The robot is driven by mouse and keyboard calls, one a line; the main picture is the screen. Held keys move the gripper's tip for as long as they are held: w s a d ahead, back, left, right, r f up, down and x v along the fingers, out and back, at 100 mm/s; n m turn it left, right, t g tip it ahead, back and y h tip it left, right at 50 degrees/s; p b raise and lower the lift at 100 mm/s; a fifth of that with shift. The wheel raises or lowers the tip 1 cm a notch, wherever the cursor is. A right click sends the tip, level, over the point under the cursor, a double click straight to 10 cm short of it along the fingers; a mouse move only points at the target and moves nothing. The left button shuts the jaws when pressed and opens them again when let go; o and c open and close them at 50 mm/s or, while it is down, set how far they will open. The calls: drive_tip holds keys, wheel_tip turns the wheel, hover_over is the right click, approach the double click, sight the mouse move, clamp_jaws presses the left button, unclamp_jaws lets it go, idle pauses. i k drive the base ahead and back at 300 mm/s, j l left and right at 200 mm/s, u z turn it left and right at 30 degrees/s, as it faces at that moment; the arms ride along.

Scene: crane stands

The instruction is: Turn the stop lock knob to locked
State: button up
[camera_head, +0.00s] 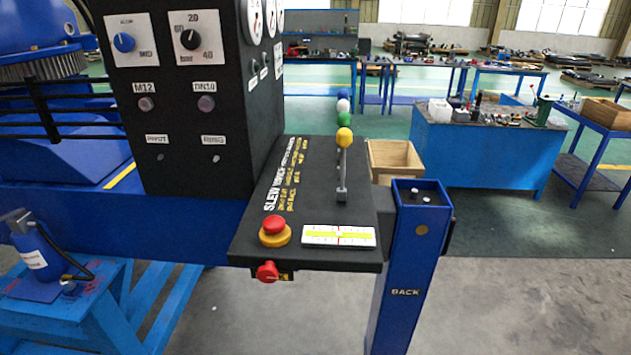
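A red knob (267,271) sits on the front face of the black slew control panel (240,247), just under its near edge. A small dark plate with yellow marks shows beside it; its text is too small to read, so I cannot tell the knob's position. It may be the stop lock knob. Above it, on the panel top, a red mushroom button (274,225) stands on a yellow base (275,239). My gripper is not in view.
A lever with a yellow ball (344,137) rises from the panel. A white scale plate (339,236) lies right of the button. A blue post (408,270) stands at the right, and a black gauge box (190,100) behind left. The floor in front is clear.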

sight(267, 273)
drive_tip(key=j+u, duration=0.35)
drive_tip(key=j, duration=0.4)
drive_tip(key=j+u, duration=0.35)
drive_tip(key=j, duration=0.4)
drive_tip(key=j+u, duration=0.35)
drive_tip(key=j, duration=0.4)
drive_tip(key=i, duration=0.05)
